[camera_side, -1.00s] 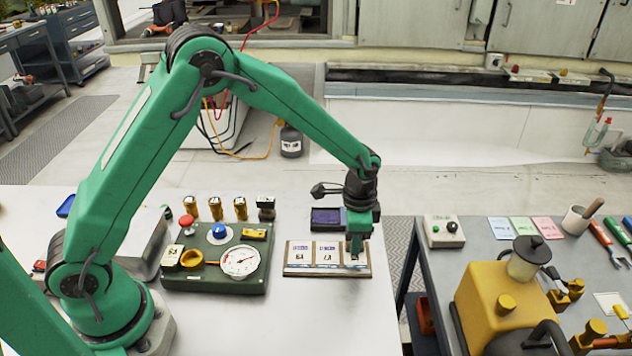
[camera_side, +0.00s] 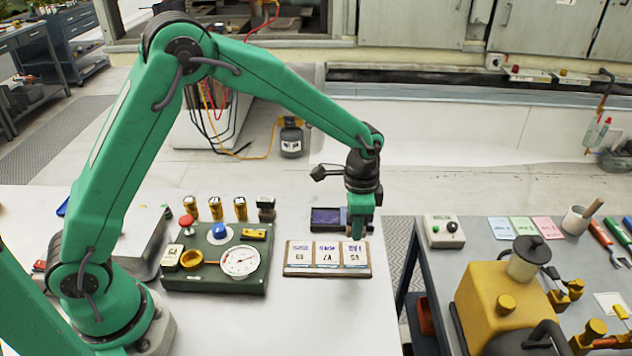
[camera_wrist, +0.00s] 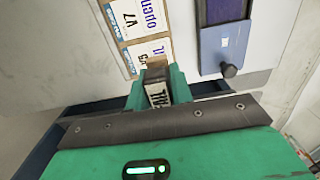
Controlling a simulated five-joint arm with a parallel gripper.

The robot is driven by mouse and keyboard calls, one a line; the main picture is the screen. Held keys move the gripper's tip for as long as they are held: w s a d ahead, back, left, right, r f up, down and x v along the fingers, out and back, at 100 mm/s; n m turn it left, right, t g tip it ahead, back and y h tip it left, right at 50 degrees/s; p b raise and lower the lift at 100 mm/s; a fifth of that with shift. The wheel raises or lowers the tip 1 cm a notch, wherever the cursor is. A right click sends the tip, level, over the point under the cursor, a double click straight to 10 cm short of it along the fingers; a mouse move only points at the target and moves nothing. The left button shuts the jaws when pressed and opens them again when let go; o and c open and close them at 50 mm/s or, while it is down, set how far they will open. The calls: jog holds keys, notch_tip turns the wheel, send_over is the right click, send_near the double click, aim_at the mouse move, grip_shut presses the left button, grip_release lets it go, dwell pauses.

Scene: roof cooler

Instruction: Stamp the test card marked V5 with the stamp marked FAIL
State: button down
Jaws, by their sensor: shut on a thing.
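My gripper (camera_side: 359,226) is shut on a dark stamp (camera_wrist: 155,75) with a white label, whose letters are hard to read. It holds the stamp above the back right of the card tray (camera_side: 300,273), apart from the cards. The tray holds three cards in a row. The right one, V5 (camera_side: 355,259), bears a purple mark at its far edge. In the wrist view this V5 card (camera_wrist: 147,52) is partly hidden by the stamp, and its mark shows only in part. The V7 card (camera_side: 328,260) is in the middle, also with purple lettering.
A purple ink pad (camera_side: 325,217) lies behind the tray. A green test rig (camera_side: 215,279) with a gauge stands left of it. Several small upright pieces (camera_side: 215,209) stand behind the rig, with a black-topped one (camera_side: 266,207) at their right. A grey side table (camera_side: 440,262) is at right.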

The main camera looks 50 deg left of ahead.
jog(key=shift+r, duration=1.25)
jog(key=shift+a+r, duration=0.35)
jog(key=shift+a, duration=0.05)
jog(key=s+a+r+n, duration=0.6)
jog(key=a+r+n, duration=0.3)
jog(key=a, duration=0.3)
jog(key=shift+s+a+r, duration=0.15)
jog(key=shift+a+r, duration=0.2)
jog(key=shift+r, duration=0.4)
jog(key=shift+d+f, duration=0.1)
jog(key=shift+f, duration=0.05)
